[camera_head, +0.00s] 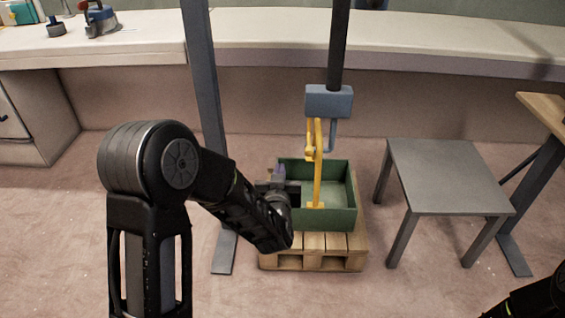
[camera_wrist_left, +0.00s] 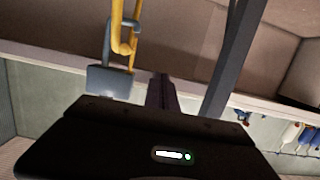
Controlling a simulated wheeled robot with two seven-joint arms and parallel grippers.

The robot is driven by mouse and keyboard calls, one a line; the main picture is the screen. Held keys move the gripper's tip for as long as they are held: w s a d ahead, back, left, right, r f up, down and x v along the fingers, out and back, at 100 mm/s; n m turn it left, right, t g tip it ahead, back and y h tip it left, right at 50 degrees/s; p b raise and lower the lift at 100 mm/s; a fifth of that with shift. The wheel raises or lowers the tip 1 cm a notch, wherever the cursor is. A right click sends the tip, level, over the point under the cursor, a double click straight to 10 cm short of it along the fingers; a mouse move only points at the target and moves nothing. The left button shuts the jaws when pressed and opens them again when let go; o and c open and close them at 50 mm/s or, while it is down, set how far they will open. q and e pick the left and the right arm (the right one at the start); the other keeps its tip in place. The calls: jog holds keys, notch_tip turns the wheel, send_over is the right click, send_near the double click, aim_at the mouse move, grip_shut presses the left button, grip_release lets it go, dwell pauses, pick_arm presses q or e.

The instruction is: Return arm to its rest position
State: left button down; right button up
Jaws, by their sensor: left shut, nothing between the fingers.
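My left arm comes in from the left of the head view and bends down towards the green crate (camera_head: 343,218). My left gripper (camera_head: 281,172) is over the left part of the crate, left of the yellow hanging piece (camera_head: 317,180). In the left wrist view its fingers (camera_wrist_left: 162,92) are together with nothing between them. The yellow piece also shows there (camera_wrist_left: 117,30), hooked at a grey-blue block (camera_wrist_left: 108,82). Only a dark part of my right arm shows at the bottom right corner of the head view; its gripper does not show.
The crate stands on a wooden pallet (camera_head: 313,262). A grey-blue block (camera_head: 329,101) hangs from a dark pole above it. A grey post (camera_head: 204,90) rises left of the crate. A grey table (camera_head: 440,175) stands right. A long white counter (camera_head: 420,38) runs behind.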

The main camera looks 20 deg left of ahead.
dwell(0.5)
